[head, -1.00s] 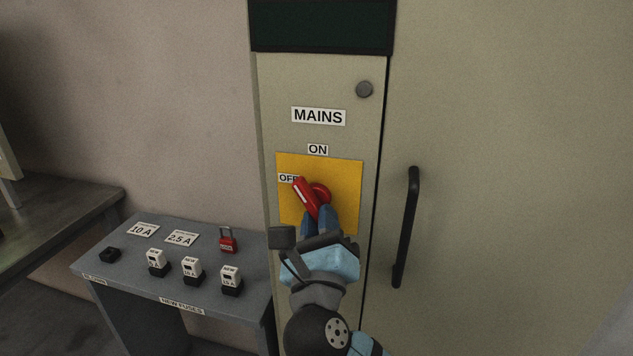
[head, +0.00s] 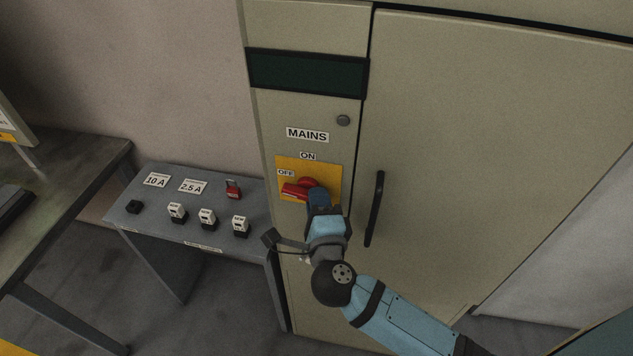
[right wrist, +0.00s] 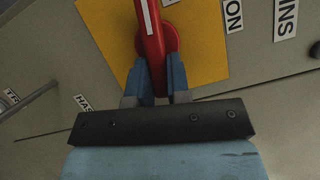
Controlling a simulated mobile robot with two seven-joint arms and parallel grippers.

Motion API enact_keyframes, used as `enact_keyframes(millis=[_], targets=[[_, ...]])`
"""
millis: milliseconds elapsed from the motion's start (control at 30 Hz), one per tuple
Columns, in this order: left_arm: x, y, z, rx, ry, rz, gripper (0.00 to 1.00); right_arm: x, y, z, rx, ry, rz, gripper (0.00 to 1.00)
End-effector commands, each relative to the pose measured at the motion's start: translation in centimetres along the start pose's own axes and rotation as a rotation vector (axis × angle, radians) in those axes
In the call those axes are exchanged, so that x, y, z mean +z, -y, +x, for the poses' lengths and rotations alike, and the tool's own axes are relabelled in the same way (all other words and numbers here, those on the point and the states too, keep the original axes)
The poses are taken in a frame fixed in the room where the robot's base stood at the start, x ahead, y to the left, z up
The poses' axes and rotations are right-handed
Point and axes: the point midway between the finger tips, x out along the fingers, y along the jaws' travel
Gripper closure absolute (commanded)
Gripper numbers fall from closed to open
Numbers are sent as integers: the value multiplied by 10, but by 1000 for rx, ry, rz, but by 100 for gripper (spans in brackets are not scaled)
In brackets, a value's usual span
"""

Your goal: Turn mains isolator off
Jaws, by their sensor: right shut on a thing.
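The mains isolator's red handle (head: 295,190) sits on a yellow plate (head: 329,175) on the tall cabinet. In the head view it points left, just below the OFF label (head: 286,173), and the ON label (head: 307,156) is above it. My right gripper (head: 317,193) is shut on the handle near its hub. In the right wrist view the blue fingertips (right wrist: 161,75) lie on both sides of the red handle (right wrist: 150,35), which carries a white stripe. The fingers hide part of the hub. My left gripper is not in view.
A grey side table (head: 150,213) left of the cabinet holds several fuses, a red padlock (head: 232,188) and rating labels. A black door handle (head: 374,209) stands right of the isolator. A darker bench (head: 75,185) is at the far left.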

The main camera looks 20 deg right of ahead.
Motion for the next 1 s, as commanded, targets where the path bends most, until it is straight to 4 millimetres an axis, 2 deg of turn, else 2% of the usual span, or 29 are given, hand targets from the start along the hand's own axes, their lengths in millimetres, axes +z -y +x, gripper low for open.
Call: enact_keyframes(millis=[33,133,400,933,967,1000], targets=[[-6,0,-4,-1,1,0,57,0,7,1,7,-3,-25,100],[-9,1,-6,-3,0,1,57,0,7,1,28,-2,-75,100],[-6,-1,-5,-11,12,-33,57,0,8,2,61,-2,-159,100],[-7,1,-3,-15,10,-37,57,0,8,2,68,-3,-181,100],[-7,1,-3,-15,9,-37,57,0,8,2,68,-3,-181,76],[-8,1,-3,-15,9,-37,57,0,8,2,68,-3,-181,67]])
